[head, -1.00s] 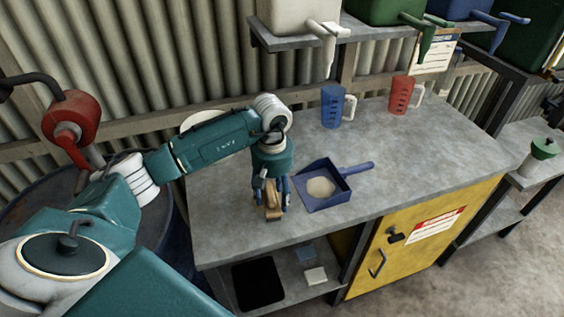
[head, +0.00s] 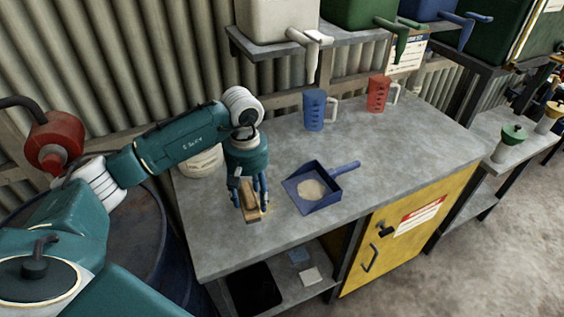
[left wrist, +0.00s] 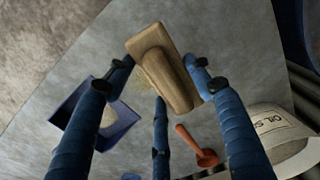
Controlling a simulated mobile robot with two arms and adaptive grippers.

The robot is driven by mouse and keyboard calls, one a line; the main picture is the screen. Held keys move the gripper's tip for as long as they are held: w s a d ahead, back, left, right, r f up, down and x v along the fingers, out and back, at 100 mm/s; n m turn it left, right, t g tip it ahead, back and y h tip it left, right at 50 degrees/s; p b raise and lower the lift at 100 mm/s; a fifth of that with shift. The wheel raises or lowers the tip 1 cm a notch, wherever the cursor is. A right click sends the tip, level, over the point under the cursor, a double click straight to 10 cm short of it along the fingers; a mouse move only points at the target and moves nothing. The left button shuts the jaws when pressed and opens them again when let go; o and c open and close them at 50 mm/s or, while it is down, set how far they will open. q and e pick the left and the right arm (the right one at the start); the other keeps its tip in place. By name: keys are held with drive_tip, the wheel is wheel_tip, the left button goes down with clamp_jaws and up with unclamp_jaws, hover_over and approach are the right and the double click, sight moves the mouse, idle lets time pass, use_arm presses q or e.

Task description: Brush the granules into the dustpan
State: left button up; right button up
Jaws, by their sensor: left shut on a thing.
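My left gripper (head: 252,202) is shut on a wooden brush (head: 249,201), close over the bench to the left of the dustpan. In the left wrist view the brush (left wrist: 163,68) sits between the blue fingers. The blue dustpan (head: 325,204) lies on the bench with its handle to the upper right, and it also shows in the left wrist view (left wrist: 122,130). A pale heap of granules (head: 312,189) lies in it. A faint scatter of granules (left wrist: 120,80) lies on the bench beside the brush. I cannot tell whether the bristles touch the bench. My right gripper is not in view.
A blue jug (head: 314,110) and a red jug (head: 378,94) stand at the bench's back. A white tub (head: 199,163) stands behind my left arm. An orange-handled tool (left wrist: 195,146) lies near it. The bench (head: 415,140) is clear right of the dustpan.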

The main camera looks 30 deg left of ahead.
use_arm(q)
drive_tip(key=shift+s+a+r+p, duration=0.1)
drive_tip(key=shift+r+p, duration=0.2)
drive_tip(key=shift+r, duration=0.45)
drive_tip(key=shift+s+a+r+p, duration=0.1)
drive_tip(key=shift+r+p, duration=0.2)
drive_tip(key=shift+r, duration=0.4)
drive_tip(key=shift+w+r, duration=0.1)
